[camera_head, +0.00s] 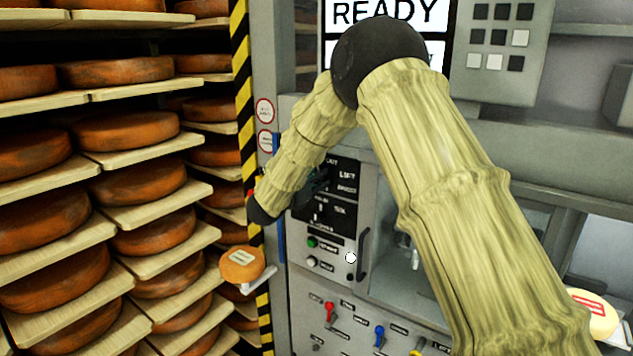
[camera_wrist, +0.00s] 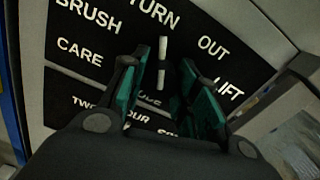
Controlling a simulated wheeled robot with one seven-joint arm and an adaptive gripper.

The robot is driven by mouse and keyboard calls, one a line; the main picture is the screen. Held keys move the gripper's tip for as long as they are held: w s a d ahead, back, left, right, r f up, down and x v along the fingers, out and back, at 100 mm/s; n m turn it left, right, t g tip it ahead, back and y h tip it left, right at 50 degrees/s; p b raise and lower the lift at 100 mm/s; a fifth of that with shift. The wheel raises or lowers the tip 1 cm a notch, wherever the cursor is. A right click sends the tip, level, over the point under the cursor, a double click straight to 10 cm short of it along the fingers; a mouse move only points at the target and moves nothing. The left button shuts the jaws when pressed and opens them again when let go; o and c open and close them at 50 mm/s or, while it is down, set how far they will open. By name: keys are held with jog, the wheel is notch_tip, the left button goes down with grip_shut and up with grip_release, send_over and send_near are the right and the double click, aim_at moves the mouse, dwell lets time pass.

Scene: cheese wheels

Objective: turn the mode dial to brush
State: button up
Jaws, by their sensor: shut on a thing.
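The mode dial (camera_wrist: 162,74) is a dark knob with a white pointer line on a black panel (camera_wrist: 75,57). Around it are the white labels BRUSH (camera_wrist: 88,14), CARE, TURN (camera_wrist: 158,12), OUT and LIFT. The pointer line runs up toward TURN. My gripper (camera_wrist: 166,88) has its green-padded fingers on either side of the knob, shut on it. The lower part of the knob is partly hidden between the fingers. In the camera_head view the black panel (camera_head: 343,178) shows in part, with my arm covering its left side and the dial.
Shelves of cheese wheels (camera_head: 128,130) fill the left, beside a striped post (camera_head: 242,70). Below the panel are a green button (camera_head: 312,242), a dark vertical handle (camera_head: 363,255) and red (camera_head: 330,311) and blue (camera_head: 379,335) levers. A screen above reads READY (camera_head: 345,12).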

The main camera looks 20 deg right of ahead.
jog(key=shift+f+b, duration=0.15)
jog(key=shift+b, duration=0.2)
jog(key=n+b, duration=0.1)
jog(key=b, duration=0.2)
jog(key=shift+f+n, duration=0.1)
jog(key=shift+n, duration=0.3)
jog(key=n+b, duration=0.2)
jog(key=b, duration=0.1)
jog(key=n+b, duration=0.3)
jog(key=shift+r+n+b, duration=0.3)
jog(key=shift+n+b, duration=0.35)
jog(key=shift+n, duration=0.15)
jog(key=o, duration=1)
jog(key=shift+c, duration=0.2)
jog(key=shift+o, duration=0.3)
jog(key=v, duration=1.2)
